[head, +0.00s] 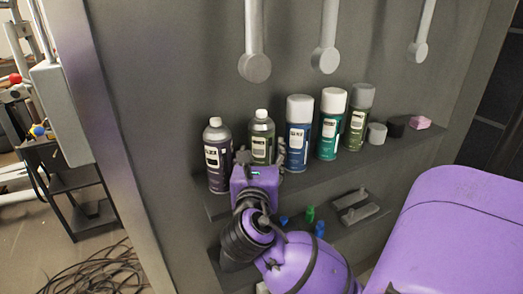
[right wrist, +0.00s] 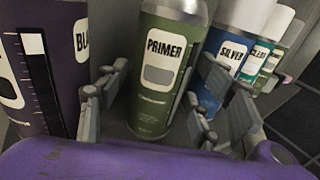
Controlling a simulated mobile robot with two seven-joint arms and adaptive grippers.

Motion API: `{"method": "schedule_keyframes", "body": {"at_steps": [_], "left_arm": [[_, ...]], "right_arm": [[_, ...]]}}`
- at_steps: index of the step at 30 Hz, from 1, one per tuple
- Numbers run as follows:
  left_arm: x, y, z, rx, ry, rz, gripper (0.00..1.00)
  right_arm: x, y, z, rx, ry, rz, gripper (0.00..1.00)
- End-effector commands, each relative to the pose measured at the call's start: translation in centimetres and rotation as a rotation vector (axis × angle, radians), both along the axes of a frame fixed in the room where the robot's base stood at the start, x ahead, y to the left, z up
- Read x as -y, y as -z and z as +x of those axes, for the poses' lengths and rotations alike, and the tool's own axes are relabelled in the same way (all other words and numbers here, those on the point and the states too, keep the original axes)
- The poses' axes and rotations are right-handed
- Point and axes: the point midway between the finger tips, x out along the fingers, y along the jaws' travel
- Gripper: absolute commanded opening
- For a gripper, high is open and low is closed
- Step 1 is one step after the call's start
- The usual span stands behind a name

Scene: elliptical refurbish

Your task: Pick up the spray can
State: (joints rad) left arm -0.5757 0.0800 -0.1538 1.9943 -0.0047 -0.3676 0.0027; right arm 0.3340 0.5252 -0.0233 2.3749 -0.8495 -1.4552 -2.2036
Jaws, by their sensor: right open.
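Several spray cans stand upright in a row on a grey shelf (head: 325,172). The green primer can (head: 262,132) with a silver top is second from the left; it also shows in the right wrist view (right wrist: 165,65). My right gripper (head: 262,158) is open, in front of this can. In the right wrist view its fingers (right wrist: 158,100) stand to the left and right of the primer can, which looks unheld. The can's lower part is hidden by the gripper in the head view. My left gripper is not in view.
A dark purple can (head: 218,158) stands close left of the gripper; a blue silver-paint can (head: 298,135) stands close right. Teal (head: 330,125) and green (head: 357,120) cans follow. Grey knobs hang above. A lower shelf holds small items. Cables (head: 100,272) lie on the floor.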

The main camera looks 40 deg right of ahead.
Motion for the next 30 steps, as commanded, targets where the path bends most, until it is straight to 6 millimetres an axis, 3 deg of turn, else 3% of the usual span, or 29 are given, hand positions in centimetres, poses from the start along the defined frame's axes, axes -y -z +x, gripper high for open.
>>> {"method": "schedule_keyframes", "body": {"at_steps": [4, 12, 22, 30], "left_arm": [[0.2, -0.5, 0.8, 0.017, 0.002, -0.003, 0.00], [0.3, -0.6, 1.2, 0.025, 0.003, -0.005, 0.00], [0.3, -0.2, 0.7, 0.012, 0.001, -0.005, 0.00], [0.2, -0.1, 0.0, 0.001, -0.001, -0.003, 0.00]], "right_arm": [[1.4, -0.1, 1.2, 0.001, 0.001, -0.002, 0.60], [1.7, 0.0, 1.4, 0.001, 0.000, 0.001, 0.60], [1.6, 0.0, 1.4, 0.000, 0.000, 0.000, 0.18], [1.7, -0.1, 1.4, 0.002, 0.000, -0.001, 0.18]]}}
